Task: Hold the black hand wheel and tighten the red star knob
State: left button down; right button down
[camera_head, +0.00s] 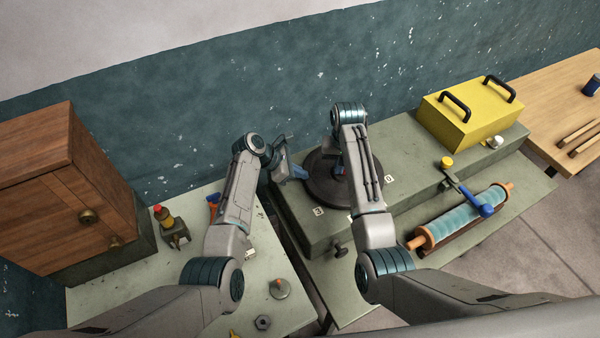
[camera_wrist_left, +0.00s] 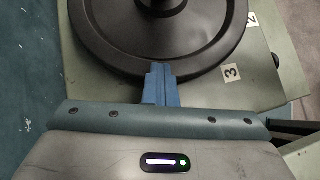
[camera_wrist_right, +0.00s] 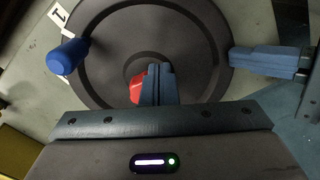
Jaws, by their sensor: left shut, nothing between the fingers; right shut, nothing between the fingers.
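The black hand wheel (camera_head: 320,190) lies flat on a green-grey block, partly hidden by my right arm. My left gripper (camera_head: 304,174) is shut at the wheel's left rim. In the left wrist view its blue fingertips (camera_wrist_left: 160,70) overlap the edge of the wheel (camera_wrist_left: 110,45); I cannot tell whether they touch it. The red star knob (camera_wrist_right: 136,88) shows partly in the right wrist view, behind the shut fingertips of my right gripper (camera_wrist_right: 156,74), over the inner part of the wheel (camera_wrist_right: 105,50). Contact with the knob cannot be told.
A blue handle (camera_wrist_right: 68,57) stands near the wheel's rim. Number labels (camera_wrist_left: 231,72) mark the block. A yellow toolbox (camera_head: 455,112) is at the back right, a blue roller (camera_head: 460,217) at the front right. A wooden cabinet (camera_head: 60,190) stands left.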

pick_arm(q)
jog(key=shift+s+a+f, duration=0.15)
jog(key=shift+a+f, duration=0.05)
jog(key=shift+f, duration=0.2)
pick_arm(e)
jog(key=shift+s+r, duration=0.15)
jog(key=shift+r, duration=2.65)
jog(key=shift+d, duration=0.1)
pick_arm(q)
jog(key=shift+r, duration=0.5)
notch_tip(320, 180, up, 7)
jog(key=p, duration=0.1)
jog(key=shift+w+d+r, duration=0.15)
jog(key=shift+w, duration=0.3)
pick_arm(e)
jog(key=shift+w+r, duration=0.3)
pick_arm(q)
jog(key=shift+s, duration=0.1)
